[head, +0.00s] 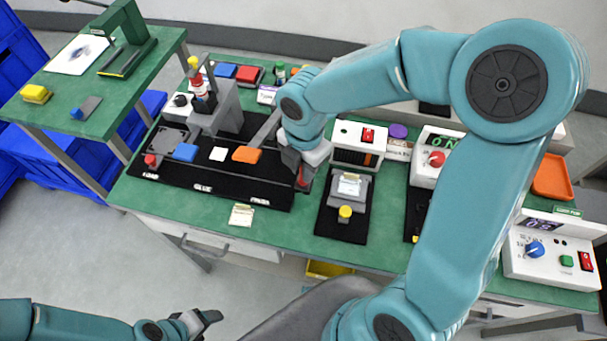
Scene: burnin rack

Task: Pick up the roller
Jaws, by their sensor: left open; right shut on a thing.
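My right gripper (298,172) is shut at the right end of the black mat, low over it. Something dark with a red part shows at its fingertips. It is mostly hidden by the gripper, and I cannot tell if it is the roller. An orange block with a grey bar (247,155) lies on the mat just left of this gripper; I cannot tell if that is the roller either. My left gripper (207,318) is open and empty at the lower left, over the floor and away from the table.
The black mat (228,192) also carries a blue block (185,152), a white square (218,154) and a grey stand with a red-and-white bottle (199,85). A grey device with a yellow knob (345,212) stands right of it. My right arm covers much of the table's right side.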

